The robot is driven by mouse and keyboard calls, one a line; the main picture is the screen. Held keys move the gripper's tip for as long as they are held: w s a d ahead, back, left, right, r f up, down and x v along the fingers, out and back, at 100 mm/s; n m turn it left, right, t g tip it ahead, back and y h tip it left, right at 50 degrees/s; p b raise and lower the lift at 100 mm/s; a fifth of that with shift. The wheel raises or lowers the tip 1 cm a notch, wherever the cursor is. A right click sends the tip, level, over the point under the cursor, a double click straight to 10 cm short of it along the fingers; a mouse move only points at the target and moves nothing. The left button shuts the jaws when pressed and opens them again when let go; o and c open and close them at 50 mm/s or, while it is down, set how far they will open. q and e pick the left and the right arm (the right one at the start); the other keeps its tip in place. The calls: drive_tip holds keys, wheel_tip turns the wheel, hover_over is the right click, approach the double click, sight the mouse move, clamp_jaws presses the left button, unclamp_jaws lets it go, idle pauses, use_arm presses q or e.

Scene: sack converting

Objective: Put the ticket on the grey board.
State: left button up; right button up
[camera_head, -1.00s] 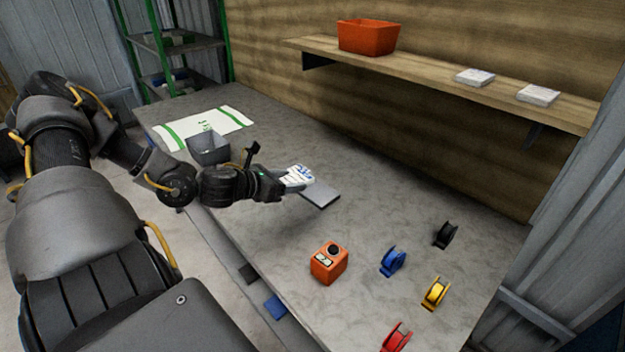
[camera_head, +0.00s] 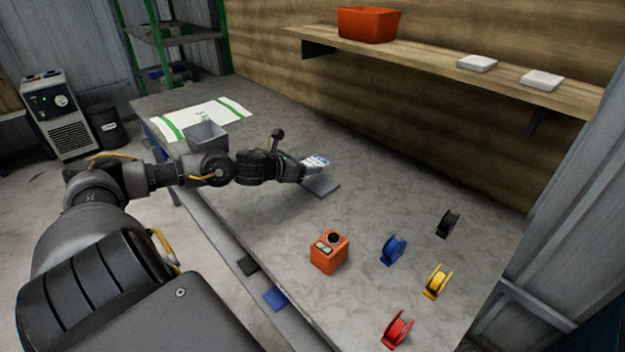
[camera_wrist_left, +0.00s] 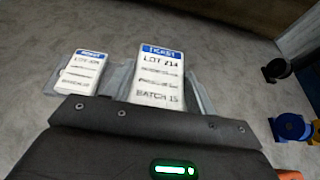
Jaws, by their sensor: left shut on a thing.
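The ticket (camera_wrist_left: 158,75) is a white card with a blue top band and printed lines. My left gripper (camera_head: 303,171) is shut on it, and it sticks out past the fingertips in the head view (camera_head: 315,161). The grey board (camera_head: 322,187) is a flat plate on the table, just beneath and beyond the gripper, partly hidden by it. The ticket appears over the board; I cannot tell whether they touch. A second, smaller-looking white card (camera_wrist_left: 81,72) with a blue band shows left of the ticket in the left wrist view. My right gripper is out of view.
A shelf (camera_head: 440,65) runs behind. Table beyond the board is clear.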

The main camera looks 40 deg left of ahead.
sight(313, 184)
use_arm(q)
drive_tip(key=w+f, duration=0.3)
drive_tip(key=shift+a+f, duration=0.15)
drive_tip(key=shift+a, duration=0.15)
drive_tip(key=shift+w+f, duration=0.15)
drive_tip(key=shift+f, duration=0.2)
drive_tip(key=f+p, duration=0.1)
drive_tip(key=f, duration=0.2)
drive_tip(key=shift+w, duration=0.2)
drive_tip(key=shift+f, duration=0.2)
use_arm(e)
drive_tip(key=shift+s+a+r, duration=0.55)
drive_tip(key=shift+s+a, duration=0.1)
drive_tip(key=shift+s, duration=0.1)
use_arm(q)
drive_tip(key=shift+f, duration=0.15)
drive_tip(key=o, duration=1.1)
drive_tip(key=shift+c, duration=0.2)
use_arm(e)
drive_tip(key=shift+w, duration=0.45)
use_arm(q)
drive_tip(key=shift+r, duration=0.2)
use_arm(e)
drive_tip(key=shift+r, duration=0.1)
